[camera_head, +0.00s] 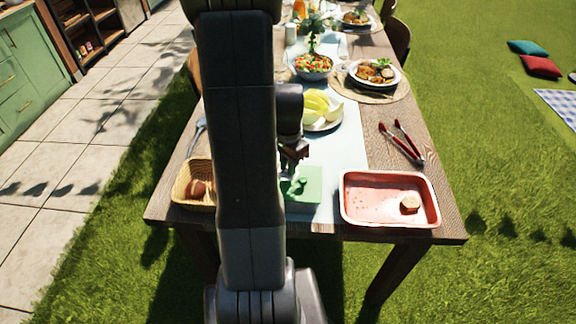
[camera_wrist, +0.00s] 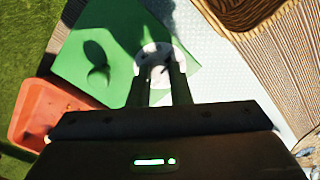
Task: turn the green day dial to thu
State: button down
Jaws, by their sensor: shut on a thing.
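The green day dial (camera_head: 306,187) lies on the table runner near the front edge, partly hidden behind my arm in the head view. In the wrist view its green plate (camera_wrist: 75,65) carries a pale round face (camera_wrist: 152,50). My gripper (camera_wrist: 158,78) is over that face, its two fingers shut on the dial's knob, which is mostly hidden between them. In the head view my gripper (camera_head: 292,172) is low at the plate's left side. The day marks and the pointer cannot be read in either view.
A red tray (camera_head: 354,213) holding a small round pale item (camera_head: 410,203) stands right of the dial. A wicker basket (camera_head: 181,182) is to the left. A plate of yellow fruit (camera_head: 322,107) is behind, and red tongs (camera_head: 402,143) lie at the right.

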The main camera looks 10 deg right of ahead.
jog(key=m, duration=0.7)
jog(key=shift+b, duration=0.4)
dwell(0.3)
jog(key=c, duration=1.3)
grip_release()
notch_tip(320, 180, up, 14)
jog(key=shift+p, duration=0.4)
jog(key=shift+f, duration=0.15)
